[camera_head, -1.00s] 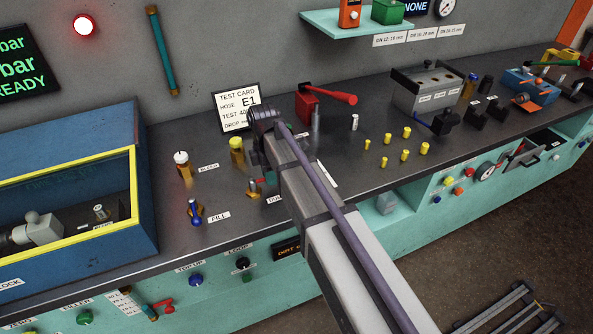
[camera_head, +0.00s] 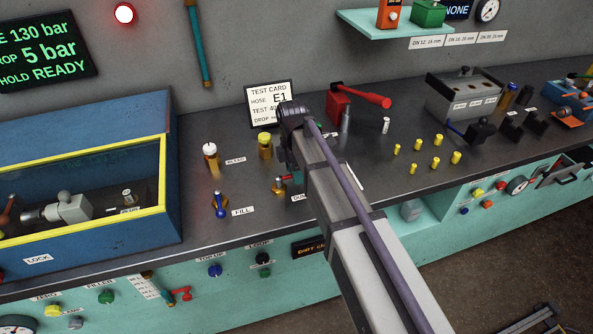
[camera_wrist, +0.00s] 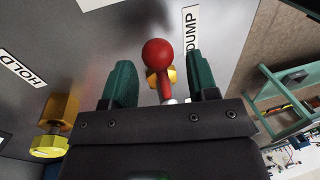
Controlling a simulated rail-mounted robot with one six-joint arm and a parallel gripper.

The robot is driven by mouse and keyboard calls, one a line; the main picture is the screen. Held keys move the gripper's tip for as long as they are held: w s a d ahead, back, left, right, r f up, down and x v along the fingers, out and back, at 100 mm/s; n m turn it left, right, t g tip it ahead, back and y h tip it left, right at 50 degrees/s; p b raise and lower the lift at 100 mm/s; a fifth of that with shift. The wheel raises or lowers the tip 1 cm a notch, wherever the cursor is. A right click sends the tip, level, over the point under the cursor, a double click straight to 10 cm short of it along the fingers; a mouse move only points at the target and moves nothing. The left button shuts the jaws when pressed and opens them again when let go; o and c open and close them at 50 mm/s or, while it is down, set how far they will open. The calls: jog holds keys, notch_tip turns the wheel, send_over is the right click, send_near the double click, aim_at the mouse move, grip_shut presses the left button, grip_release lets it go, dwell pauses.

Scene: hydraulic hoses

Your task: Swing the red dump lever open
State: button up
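The red dump lever (camera_wrist: 159,55) has a round red knob and a short red stem in the wrist view. It stands on a brass base beside the DUMP label (camera_wrist: 192,32). My gripper (camera_wrist: 162,75) has its two green fingers apart, one on each side of the lever. I see gaps between the knob and both fingers. In the head view the dump lever (camera_head: 285,179) shows as a small red bit left of my arm. My arm covers part of its label there, and the fingers are mostly hidden.
A yellow-capped brass valve (camera_wrist: 58,125) stands left of my gripper, near the HOLD label (camera_wrist: 21,70). The blue-knobbed fill valve (camera_head: 220,207) and white-knobbed bleed valve (camera_head: 212,158) stand to the left. A larger red lever (camera_head: 363,95) stands behind my arm.

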jog(key=shift+r, duration=0.15)
notch_tip(320, 180, up, 10)
jog(key=w+p, duration=0.2)
jog(key=p, duration=0.8)
jog(key=shift+a+r+p, duration=0.2)
jog(key=shift+a+p, duration=0.1)
jog(key=shift+p, duration=0.05)
jog(key=s+d+m+t, duration=0.2)
jog(key=s+d+m, duration=1.3)
jog(key=m, duration=0.6)
jog(key=s, duration=0.2)
jog(key=shift+s+d+f+y, duration=0.2)
jog(key=shift+s+d+y, duration=0.1)
jog(key=shift+s+d, duration=0.1)
